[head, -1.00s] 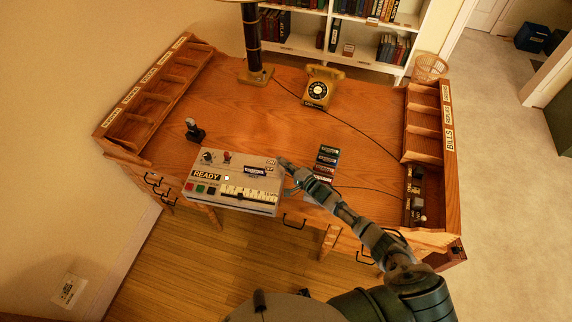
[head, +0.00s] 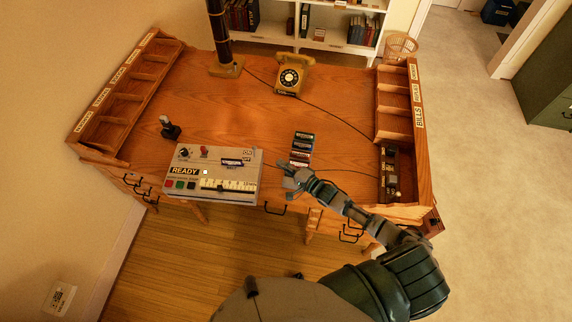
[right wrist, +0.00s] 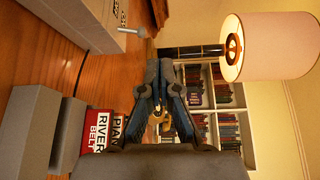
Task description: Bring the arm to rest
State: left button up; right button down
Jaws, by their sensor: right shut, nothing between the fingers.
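My right gripper (head: 283,167) is shut and empty, just right of the grey control box (head: 213,196) and above the front of the desk. In the right wrist view its fingers (right wrist: 158,68) come together at the tips. The control box has a READY label, coloured buttons, a slider scale and an ON/OFF switch; one corner of it shows at top left of the right wrist view (right wrist: 95,14). My right arm reaches in from the lower right. My left gripper is out of view.
Several labelled cartridges (head: 302,146) lie just beyond my right gripper. A yellow telephone (head: 290,76), a lamp base (head: 227,67) and a small dark stand (head: 170,128) are on the desk (head: 240,115). Pigeonhole racks line both sides. The desk's middle is clear.

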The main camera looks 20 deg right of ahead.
jog(key=s+a+f+n+g+h, duration=0.35)
jog(key=s+a+n, duration=0.35)
jog(key=s, duration=0.3)
jog(key=s+d+r+n+g+h, duration=0.1)
jog(key=s+d+n+g+h, duration=0.2)
jog(key=s, duration=0.7)
jog(key=s+d+r+n+g+h, duration=0.1)
jog(key=s+d+n+g, duration=0.35)
jog(key=s, duration=0.55)
notch_tip(320, 180, down, 29)
jog(key=s+n+g+b, duration=0.1)
jog(key=s+g+b, duration=0.1)
jog(key=s+b, duration=0.1)
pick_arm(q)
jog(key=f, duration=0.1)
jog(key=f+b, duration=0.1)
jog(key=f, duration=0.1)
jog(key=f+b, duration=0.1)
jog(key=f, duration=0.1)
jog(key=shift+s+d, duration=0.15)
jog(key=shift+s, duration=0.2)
pick_arm(e)
jog(key=s+d+f+g, duration=0.1)
jog(key=s+d+f, duration=0.1)
jog(key=s+f, duration=1.5)
jog(key=shift+s+f, duration=0.15)
jog(key=shift+f, duration=0.55)
